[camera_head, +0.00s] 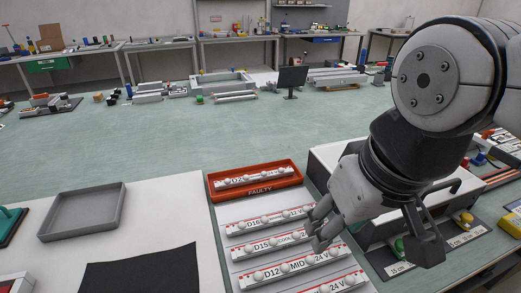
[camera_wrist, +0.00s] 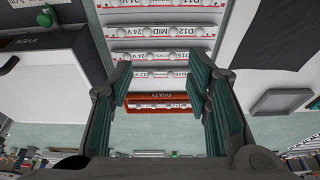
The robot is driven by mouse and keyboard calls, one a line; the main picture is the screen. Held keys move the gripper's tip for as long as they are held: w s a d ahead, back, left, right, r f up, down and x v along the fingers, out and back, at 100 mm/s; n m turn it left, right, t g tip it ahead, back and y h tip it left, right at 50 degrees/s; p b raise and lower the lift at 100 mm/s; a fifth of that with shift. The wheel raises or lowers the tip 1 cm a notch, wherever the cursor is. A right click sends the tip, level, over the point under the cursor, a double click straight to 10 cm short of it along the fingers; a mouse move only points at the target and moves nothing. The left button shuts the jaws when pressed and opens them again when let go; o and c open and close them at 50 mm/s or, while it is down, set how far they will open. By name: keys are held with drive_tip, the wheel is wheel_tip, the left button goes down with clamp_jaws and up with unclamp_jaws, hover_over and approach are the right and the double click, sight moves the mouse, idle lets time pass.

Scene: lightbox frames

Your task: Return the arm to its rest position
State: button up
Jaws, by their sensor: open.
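My gripper (camera_head: 328,222) is at the right of the head view, reaching down over the right side of the rows of white LED strips. In the wrist view my gripper (camera_wrist: 166,95) shows its two green-padded fingers wide apart, with nothing held between them. The strips, among them D16 (camera_head: 268,221), D15 (camera_head: 262,245) and D12 (camera_head: 290,267), lie on a light panel. A red FAULTY tray (camera_head: 249,189) behind them holds one strip (camera_head: 245,179); the tray also shows between the fingers in the wrist view (camera_wrist: 160,97). My arm hides part of the right side.
A white box (camera_head: 330,158) stands right of the strips, partly behind my arm. A grey empty tray (camera_head: 82,211) and a black mat (camera_head: 142,272) lie on the white tabletop at left.

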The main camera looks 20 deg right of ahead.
drive_tip(key=shift+s+f, duration=0.1)
drive_tip(key=shift+s, duration=0.05)
drive_tip(key=shift+s+r+t+p, duration=0.1)
drive_tip(key=shift+r+t+p, duration=0.2)
drive_tip(key=shift+r+p, duration=1.25)
drive_tip(key=shift+r, duration=0.15)
